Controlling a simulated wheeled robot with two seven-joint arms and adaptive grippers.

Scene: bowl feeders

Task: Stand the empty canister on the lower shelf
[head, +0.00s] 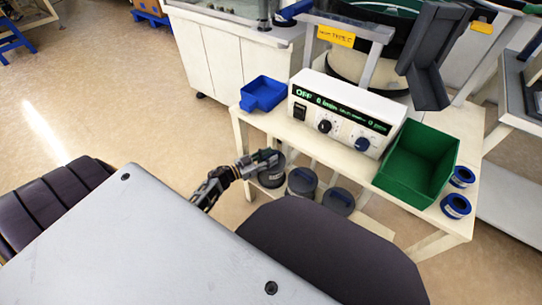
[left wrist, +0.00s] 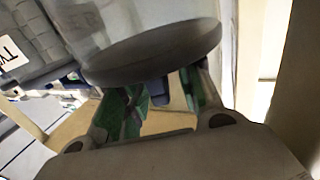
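My left gripper (head: 268,157) is at the left end of the white bench, over a canister (head: 271,178) with a pale label. In the left wrist view the canister's grey round lid (left wrist: 155,52) is close, with a pale, see-through body beyond it. The green-padded fingers (left wrist: 160,95) stand either side of a dark blue grip at the lid and look closed on it. I cannot tell whether its base touches the lower shelf (head: 378,228). Two more grey-lidded canisters (head: 301,182) (head: 339,201) stand to its right. My right gripper is out of view.
The bench top carries a blue tray (head: 264,93), a white control box (head: 345,112), a green bin (head: 417,163) and two blue rings (head: 456,206). The bench top overhangs the canisters. A bench leg (head: 242,150) is close to my left gripper. Open floor lies left.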

